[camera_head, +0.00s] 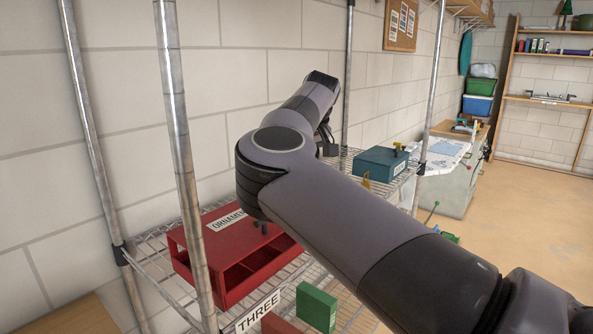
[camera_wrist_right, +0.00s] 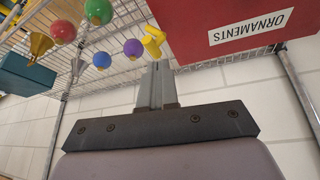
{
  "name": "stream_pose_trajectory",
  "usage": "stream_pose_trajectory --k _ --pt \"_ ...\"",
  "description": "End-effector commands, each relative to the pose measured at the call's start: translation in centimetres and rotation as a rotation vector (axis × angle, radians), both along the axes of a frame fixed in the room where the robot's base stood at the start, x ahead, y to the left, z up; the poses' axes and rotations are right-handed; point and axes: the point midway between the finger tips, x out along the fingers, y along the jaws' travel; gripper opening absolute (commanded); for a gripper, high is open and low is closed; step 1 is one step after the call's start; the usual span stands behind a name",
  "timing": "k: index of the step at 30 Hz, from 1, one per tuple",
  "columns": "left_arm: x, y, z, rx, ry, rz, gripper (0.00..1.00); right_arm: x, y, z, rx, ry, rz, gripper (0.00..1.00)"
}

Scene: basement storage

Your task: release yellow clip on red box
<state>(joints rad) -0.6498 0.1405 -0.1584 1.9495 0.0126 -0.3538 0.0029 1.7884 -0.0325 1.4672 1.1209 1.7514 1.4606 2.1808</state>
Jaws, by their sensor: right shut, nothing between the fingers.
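The red box (camera_head: 222,262), labelled ORNAMENTS, sits on the wire shelf in the head view, partly behind my right arm. It also shows upside down at the upper right of the right wrist view (camera_wrist_right: 205,48). A small yellow piece that looks like the clip (camera_wrist_right: 153,43) is just beyond the fingertips of my right gripper (camera_wrist_right: 157,65), left of the box; I cannot tell whether it touches either. My right gripper is shut and empty. My left gripper is in neither view.
Red (camera_wrist_right: 63,31), green (camera_wrist_right: 99,11), blue (camera_wrist_right: 102,60) and purple (camera_wrist_right: 133,48) balls are left of the fingers. A gold cone (camera_wrist_right: 40,44) and a teal box (camera_wrist_right: 26,72) are farther left. Metal posts (camera_head: 180,130) frame the shelf. A green box (camera_head: 316,307) stands in front.

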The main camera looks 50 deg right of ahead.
Motion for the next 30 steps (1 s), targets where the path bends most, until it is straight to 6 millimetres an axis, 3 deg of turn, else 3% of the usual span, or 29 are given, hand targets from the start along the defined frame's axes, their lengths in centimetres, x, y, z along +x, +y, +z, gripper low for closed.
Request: stream_pose_trajectory --k 6,10,30 --pt "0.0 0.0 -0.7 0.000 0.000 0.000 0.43 -1.5 0.4 3.2 0.000 -0.003 0.000 0.00" --pt "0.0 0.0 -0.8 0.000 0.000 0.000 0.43 -2.0 0.5 4.2 -0.001 0.000 0.000 0.00" --pt "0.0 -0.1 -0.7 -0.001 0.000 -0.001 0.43 -2.1 0.6 4.5 0.000 0.001 0.000 0.00"
